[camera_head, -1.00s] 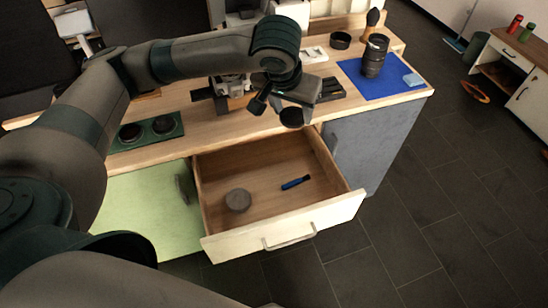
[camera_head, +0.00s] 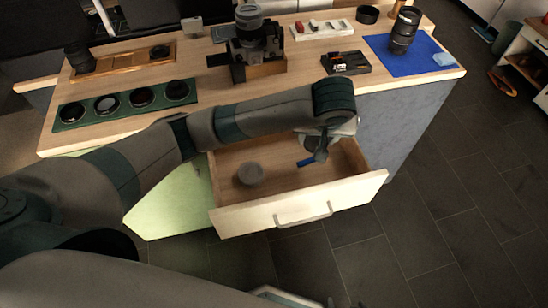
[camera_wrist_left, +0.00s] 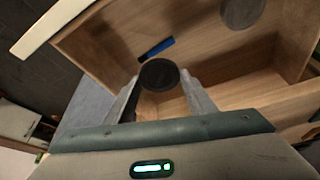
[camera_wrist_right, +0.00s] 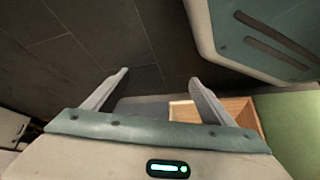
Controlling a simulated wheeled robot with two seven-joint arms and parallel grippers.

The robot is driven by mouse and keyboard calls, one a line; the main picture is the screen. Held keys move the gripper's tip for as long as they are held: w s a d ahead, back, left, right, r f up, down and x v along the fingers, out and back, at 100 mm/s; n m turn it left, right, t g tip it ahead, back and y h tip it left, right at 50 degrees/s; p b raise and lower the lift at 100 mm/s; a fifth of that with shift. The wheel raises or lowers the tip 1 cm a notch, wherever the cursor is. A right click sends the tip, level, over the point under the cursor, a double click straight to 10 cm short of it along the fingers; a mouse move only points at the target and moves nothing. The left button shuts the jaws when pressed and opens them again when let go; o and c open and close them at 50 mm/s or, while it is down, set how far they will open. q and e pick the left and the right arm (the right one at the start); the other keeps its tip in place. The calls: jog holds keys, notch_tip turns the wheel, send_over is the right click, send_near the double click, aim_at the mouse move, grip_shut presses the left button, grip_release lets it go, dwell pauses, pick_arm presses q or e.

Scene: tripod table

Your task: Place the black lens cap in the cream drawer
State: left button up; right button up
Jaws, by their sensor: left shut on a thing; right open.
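The cream drawer (camera_head: 345,197) is pulled open below the counter, and its wooden inside also shows in the left wrist view (camera_wrist_left: 100,45). My left gripper (camera_head: 318,154) points down into the open drawer space, toward its right end. It is shut on the black lens cap (camera_wrist_left: 158,74), a dark disc between the fingertips in the left wrist view. The arm hides most of the cap in the head view; whether it touches the drawer floor I cannot tell. My right gripper (camera_wrist_right: 160,78) is open and empty, over the dark floor in its wrist view.
Inside the drawer lie a grey round object (camera_head: 249,174) and a blue stick-like item (camera_head: 306,161). On the counter stand a camera (camera_head: 252,45), a green mat (camera_head: 88,109) with several round lens pieces, a black tray (camera_head: 346,63) and a lens (camera_head: 403,32) on a blue mat (camera_head: 385,62).

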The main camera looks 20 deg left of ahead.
dwell(0.3)
pick_arm(q)
jog(key=b, duration=0.1)
send_over(283, 156)
jog(key=w+a, duration=0.1)
jog(key=a, duration=0.1)
notch_tip(283, 156, down, 7)
jog(key=shift+a, duration=0.1)
jog(key=shift+f, duration=2)
jog(key=o, duration=1)
jog(key=shift+f, duration=0.1)
